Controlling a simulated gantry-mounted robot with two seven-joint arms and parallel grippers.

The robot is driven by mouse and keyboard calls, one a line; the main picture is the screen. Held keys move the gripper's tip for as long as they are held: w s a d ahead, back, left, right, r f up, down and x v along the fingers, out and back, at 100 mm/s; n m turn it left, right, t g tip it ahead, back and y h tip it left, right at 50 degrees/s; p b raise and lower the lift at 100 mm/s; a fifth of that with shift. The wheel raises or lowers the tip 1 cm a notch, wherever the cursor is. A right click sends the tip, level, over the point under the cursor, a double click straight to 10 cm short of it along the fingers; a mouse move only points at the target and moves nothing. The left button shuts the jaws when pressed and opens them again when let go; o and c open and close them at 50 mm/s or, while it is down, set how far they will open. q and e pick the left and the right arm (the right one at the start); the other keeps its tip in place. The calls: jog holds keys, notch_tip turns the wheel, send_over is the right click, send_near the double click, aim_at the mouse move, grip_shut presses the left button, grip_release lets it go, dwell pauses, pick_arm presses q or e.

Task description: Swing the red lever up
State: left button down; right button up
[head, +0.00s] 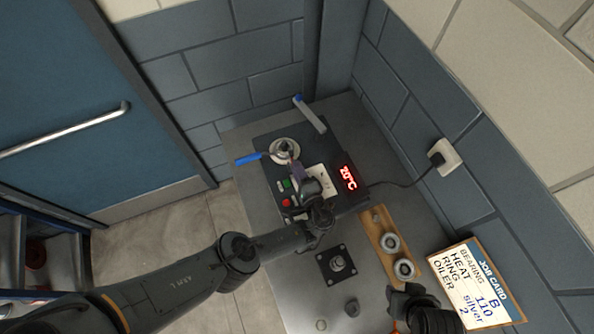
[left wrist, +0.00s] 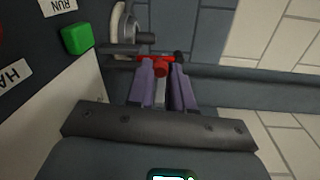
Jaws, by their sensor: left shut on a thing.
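The red lever (left wrist: 160,67) shows in the left wrist view as a small red piece between the purple fingertips of my left gripper (left wrist: 160,76). The gripper is shut on it. In the head view my left gripper (head: 297,168) reaches over the dark heater (head: 262,137), close to a round silver fitting (head: 284,150). The red lever cannot be made out there, hidden by or blended with the fingers. My right gripper (head: 403,298) is at the bottom right of the head view, and its fingers are not clear.
The heater has a red 20°C display (head: 348,178), a green button (left wrist: 77,39) and blue-tipped bars (head: 311,114). A wooden board (head: 376,232) with rings, a black square plate (head: 325,262) and a job card (head: 476,287) lie to the right and front.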

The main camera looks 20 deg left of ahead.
pick_arm(q)
jog(key=shift+s+d+f+t+y+b, duration=0.1)
jog(key=shift+s+f+t+y+b, duration=0.1)
jog(key=shift+f+t+y+b, duration=0.55)
jog(key=shift+r+h, duration=0.25)
jog(key=shift+r, duration=0.05)
jog(key=c, duration=1)
grip_release()
